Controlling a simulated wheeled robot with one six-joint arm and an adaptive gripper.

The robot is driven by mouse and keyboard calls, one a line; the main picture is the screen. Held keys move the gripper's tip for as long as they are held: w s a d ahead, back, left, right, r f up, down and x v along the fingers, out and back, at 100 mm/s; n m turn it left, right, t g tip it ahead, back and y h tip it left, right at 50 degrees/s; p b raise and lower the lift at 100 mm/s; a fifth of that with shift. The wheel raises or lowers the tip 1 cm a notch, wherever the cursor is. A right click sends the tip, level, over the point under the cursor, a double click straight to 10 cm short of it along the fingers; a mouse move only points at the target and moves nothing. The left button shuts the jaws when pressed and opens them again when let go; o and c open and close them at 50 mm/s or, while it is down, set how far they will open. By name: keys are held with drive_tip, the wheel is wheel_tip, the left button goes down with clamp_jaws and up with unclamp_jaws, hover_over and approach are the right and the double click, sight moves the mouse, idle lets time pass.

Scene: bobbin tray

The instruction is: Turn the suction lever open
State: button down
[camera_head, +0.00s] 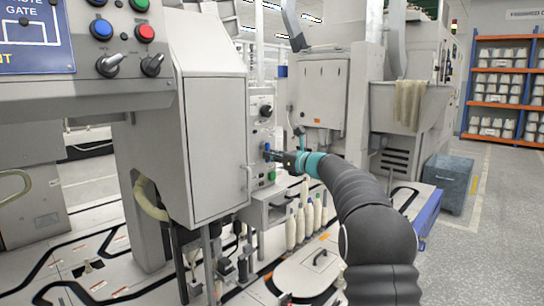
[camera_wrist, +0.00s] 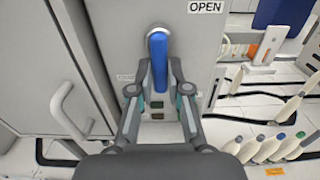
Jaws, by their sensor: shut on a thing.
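The suction lever (camera_wrist: 158,52) is a blue handle on a round grey pivot, on the grey machine panel (camera_wrist: 200,45). In the wrist view it points down from its pivot. A white label reading OPEN (camera_wrist: 206,7) is above and to the right of the pivot. My gripper (camera_wrist: 160,76) has a finger on each side of the lever and is shut on it. In the head view my gripper (camera_head: 271,153) is at the side panel of the machine, and only a little blue of the lever (camera_head: 266,151) shows there.
A cabinet door with a grey handle (camera_wrist: 68,110) is left of the lever. Several bobbins (camera_head: 305,217) stand low beneath my arm. A grey bin (camera_head: 447,183) and an orange-shelved rack (camera_head: 505,88) are at the right. The floor between them is clear.

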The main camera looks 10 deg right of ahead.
drive_tip(key=shift+w+d+r+n+b, duration=0.35)
drive_tip(key=shift+n+b, duration=0.65)
drive_tip(key=shift+n, duration=2)
drive_tip(key=shift+w+d+r+n+b, duration=0.25)
drive_tip(key=shift+r+n+b, duration=0.55)
drive_tip(key=shift+n, duration=2.2)
drive_tip(key=shift+w+d+r+n+b, duration=0.3)
drive_tip(key=shift+n+b, duration=0.95)
drive_tip(key=shift+n, duration=1.75)
drive_tip(key=shift+s+d, duration=0.1)
drive_tip(key=c, duration=1.1)
unclamp_jaws()
drive_tip(key=shift+d+f, duration=0.1)
